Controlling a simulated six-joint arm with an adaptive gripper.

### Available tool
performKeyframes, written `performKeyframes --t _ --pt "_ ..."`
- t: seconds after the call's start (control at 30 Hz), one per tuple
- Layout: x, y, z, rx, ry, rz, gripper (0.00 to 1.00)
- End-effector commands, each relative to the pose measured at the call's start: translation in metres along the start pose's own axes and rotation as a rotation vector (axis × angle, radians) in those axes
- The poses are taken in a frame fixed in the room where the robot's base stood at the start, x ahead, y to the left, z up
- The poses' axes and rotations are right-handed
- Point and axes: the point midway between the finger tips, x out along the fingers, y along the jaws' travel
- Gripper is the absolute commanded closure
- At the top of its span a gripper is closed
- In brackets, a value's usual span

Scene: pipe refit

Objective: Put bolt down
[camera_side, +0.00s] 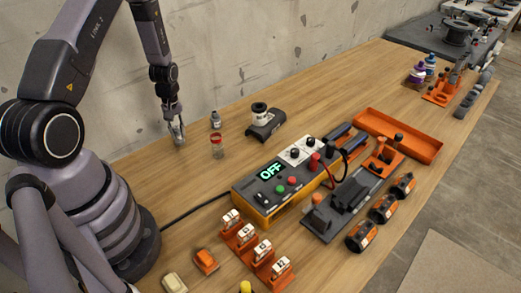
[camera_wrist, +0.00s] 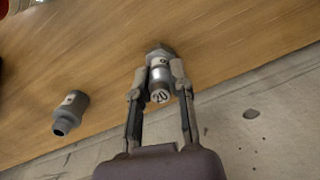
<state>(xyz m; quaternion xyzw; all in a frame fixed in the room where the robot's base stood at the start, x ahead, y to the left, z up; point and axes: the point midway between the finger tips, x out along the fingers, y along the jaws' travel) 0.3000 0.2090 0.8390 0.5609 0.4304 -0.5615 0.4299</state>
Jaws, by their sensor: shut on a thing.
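The bolt (camera_wrist: 160,75) is a grey metal piece with a wider dark head and a pale marked end. In the wrist view it sits between the two fingertips of my gripper (camera_wrist: 159,82), which is shut on it. In the side view my gripper (camera_side: 177,132) points down near the wall side of the wooden table, with the bolt small and partly hidden at its tip. I cannot tell whether the bolt touches the table.
A grey fitting (camera_wrist: 71,113) lies left of my gripper in the wrist view. The control box (camera_side: 290,180) reads OFF. The concrete wall (camera_wrist: 250,125) is close behind.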

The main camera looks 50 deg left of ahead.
Motion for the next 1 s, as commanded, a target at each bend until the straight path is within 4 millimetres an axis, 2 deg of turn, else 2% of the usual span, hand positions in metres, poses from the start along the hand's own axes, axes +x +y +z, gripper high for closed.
performKeyframes --t 0.1,0.43,0.47,0.67,1.0 --pt "0.0084 0.0 0.0 0.0 0.001 0.001 1.0" --pt "0.0109 0.0 0.0 0.0 0.0 0.0 1.0" --pt "0.0115 -0.0001 0.0001 0.0 0.0 0.0 0.8" --pt "0.0109 0.0 0.0 0.0 0.0 0.0 0.55" --pt "0.0074 0.0002 -0.0002 0.0 0.002 0.001 0.55"
